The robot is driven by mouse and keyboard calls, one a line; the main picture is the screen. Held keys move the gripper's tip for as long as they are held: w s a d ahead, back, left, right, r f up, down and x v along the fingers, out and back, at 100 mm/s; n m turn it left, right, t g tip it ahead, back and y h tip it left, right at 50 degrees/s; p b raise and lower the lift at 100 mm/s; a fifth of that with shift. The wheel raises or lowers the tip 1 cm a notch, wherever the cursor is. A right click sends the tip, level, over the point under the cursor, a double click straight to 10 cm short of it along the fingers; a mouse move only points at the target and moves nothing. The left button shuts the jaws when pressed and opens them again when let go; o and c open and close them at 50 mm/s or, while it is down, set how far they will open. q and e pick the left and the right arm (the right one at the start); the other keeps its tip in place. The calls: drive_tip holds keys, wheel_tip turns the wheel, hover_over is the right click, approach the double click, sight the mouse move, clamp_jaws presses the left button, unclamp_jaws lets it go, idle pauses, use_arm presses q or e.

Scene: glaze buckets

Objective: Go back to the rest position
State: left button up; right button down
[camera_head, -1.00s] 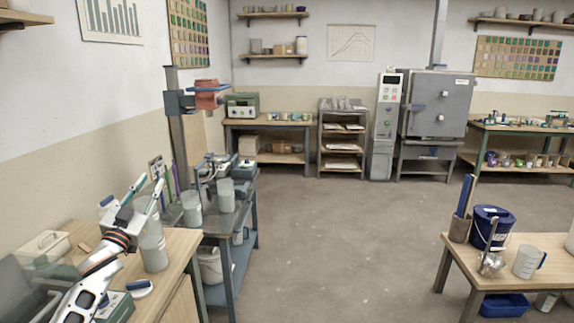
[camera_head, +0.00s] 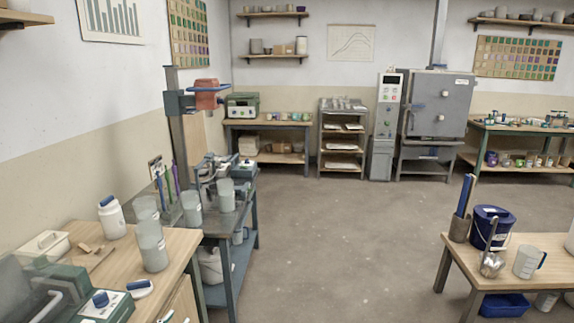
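My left arm is almost wholly out of the head view. Small pale pieces at the bottom edge, in front of the left bench, look like the tips of my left gripper (camera_head: 175,318); the rest is cut off. I see nothing held there, and too little shows to tell whether it is open. My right arm and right gripper are not in view. On the left wooden bench (camera_head: 190,240) stand a white bottle with a blue lid (camera_head: 111,217) and a grey translucent container (camera_head: 153,246), both upright and clear of my arm.
A green device (camera_head: 105,305) sits at the bench's front left. A blue-grey trolley (camera_head: 225,225) with grey containers adjoins the bench. At right, a wooden table (camera_head: 470,262) holds a dark blue bucket (camera_head: 491,228) and a white jug (camera_head: 529,261). The floor between is free.

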use_arm(q)
drive_tip(key=s+d+f+g, duration=0.1)
drive_tip(key=s+d+f, duration=0.2)
drive_tip(key=s, duration=0.6)
drive_tip(key=s+d+f+g+h, duration=0.1)
drive_tip(key=s+d+f, duration=0.3)
drive_tip(key=s, duration=0.6)
drive_tip(key=s+d+f+n+g, duration=0.1)
drive_tip(key=s+d+f, duration=0.3)
drive_tip(key=s, duration=0.5)
drive_tip(key=shift+s+g+h, duration=0.25)
drive_tip(key=shift+g+h, duration=0.15)
drive_tip(key=shift+f, duration=0.1)
